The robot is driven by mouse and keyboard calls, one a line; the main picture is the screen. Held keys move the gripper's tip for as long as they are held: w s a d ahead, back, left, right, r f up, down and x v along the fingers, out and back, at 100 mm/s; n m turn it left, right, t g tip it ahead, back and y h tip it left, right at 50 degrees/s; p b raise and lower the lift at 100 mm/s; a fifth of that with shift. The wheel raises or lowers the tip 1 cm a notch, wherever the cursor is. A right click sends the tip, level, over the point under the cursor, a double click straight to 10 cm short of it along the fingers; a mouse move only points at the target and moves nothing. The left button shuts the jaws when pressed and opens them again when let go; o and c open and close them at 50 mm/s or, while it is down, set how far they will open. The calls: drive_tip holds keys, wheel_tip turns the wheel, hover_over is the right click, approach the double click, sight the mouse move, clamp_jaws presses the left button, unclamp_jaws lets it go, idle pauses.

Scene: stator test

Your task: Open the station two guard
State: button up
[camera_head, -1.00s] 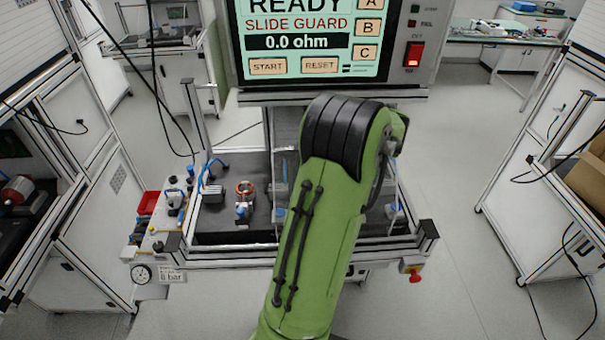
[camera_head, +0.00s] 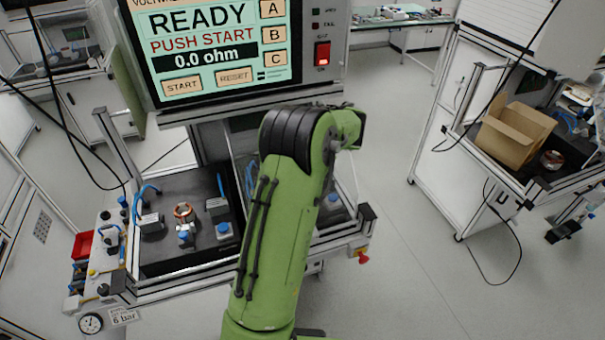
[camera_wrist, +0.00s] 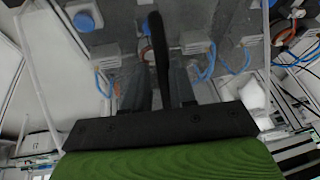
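The clear sliding guard (camera_head: 246,170) is on the test bench, partly hidden behind my arm in the head view. In the wrist view, an upright black bar (camera_wrist: 159,55), which looks like the guard's handle, runs between the two dark fingers of my gripper (camera_wrist: 160,90). I cannot tell whether the fingers touch it. My gripper is hidden behind my arm in the head view. Which station is number two is not marked in view.
The tester screen (camera_head: 210,45) above the bench reads READY, PUSH START, 0.0 ohm. A copper-wound stator (camera_head: 183,211) stands at the bench's left. A cardboard box (camera_head: 515,135) sits on the right-hand bench. Floor between benches is clear.

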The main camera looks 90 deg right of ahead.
drive_tip(key=shift+o, duration=1.3)
drive_tip(key=shift+s, duration=0.1)
drive_tip(key=shift+r, duration=0.15)
drive_tip(key=p+v, duration=0.2)
drive_tip(key=v, duration=1.3)
drive_tip(key=shift+r+p, duration=0.2)
drive_tip(key=shift+p, duration=0.1)
